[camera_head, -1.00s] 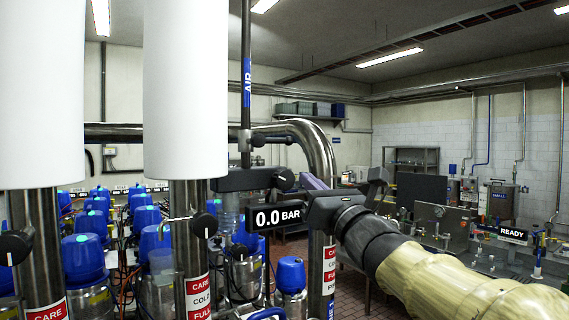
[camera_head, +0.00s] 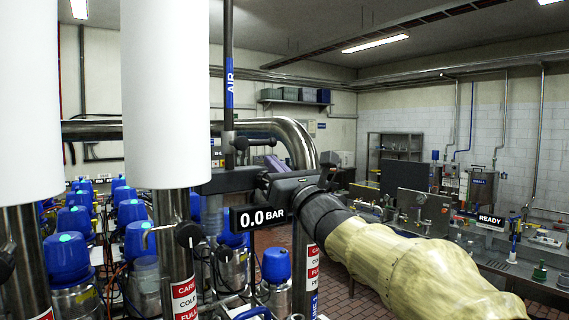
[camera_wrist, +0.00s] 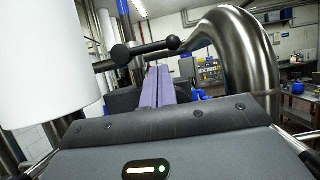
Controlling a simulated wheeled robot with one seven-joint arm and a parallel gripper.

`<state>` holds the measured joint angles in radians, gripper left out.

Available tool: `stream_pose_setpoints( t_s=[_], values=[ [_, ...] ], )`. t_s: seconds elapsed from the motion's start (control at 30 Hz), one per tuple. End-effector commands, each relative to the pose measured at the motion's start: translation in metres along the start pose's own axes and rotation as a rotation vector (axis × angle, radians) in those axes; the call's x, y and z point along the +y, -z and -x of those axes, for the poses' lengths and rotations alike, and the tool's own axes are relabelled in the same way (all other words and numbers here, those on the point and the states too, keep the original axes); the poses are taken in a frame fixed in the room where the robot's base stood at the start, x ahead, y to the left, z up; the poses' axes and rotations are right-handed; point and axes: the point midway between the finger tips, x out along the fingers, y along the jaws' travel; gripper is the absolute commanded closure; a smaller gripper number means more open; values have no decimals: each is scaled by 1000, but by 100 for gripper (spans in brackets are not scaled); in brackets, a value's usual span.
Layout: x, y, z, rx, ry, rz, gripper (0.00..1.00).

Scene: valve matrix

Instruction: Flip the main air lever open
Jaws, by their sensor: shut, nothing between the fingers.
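The main air lever (camera_head: 258,143) is a short black bar on the dark vertical pipe with the blue AIR label (camera_head: 229,87). It sticks out to the right, roughly level, across the pipe. In the wrist view the lever (camera_wrist: 148,48) runs from a round black hub to a ball end, tilted slightly up to the right. My gripper (camera_head: 272,162) has purple fingers, shut and empty, just below and right of the lever. In the wrist view the fingertips (camera_wrist: 158,68) appear just under the bar; I cannot tell whether they touch it. A display (camera_head: 262,217) reads 0.0 BAR.
A thick steel pipe (camera_head: 292,137) bends down close behind my gripper. Two white cylinders (camera_head: 165,90) on steel posts stand at the left. Blue-capped valves (camera_head: 68,258) crowd the lower left. Open floor shows between.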

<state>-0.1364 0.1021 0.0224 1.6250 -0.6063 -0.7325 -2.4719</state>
Motion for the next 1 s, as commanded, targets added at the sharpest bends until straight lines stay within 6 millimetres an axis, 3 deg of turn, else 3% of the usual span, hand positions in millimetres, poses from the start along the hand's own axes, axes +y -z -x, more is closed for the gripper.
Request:
stream_pose_setpoints(
  t_s=[0.1, 0.3, 1.0],
  values=[
    [0, -3, -18, 1, -2, -1, 100],
    [0, -1, -31, 1, -1, 0, 100],
    [-4, -1, -31, 0, -15, 42, 100]
  ],
)
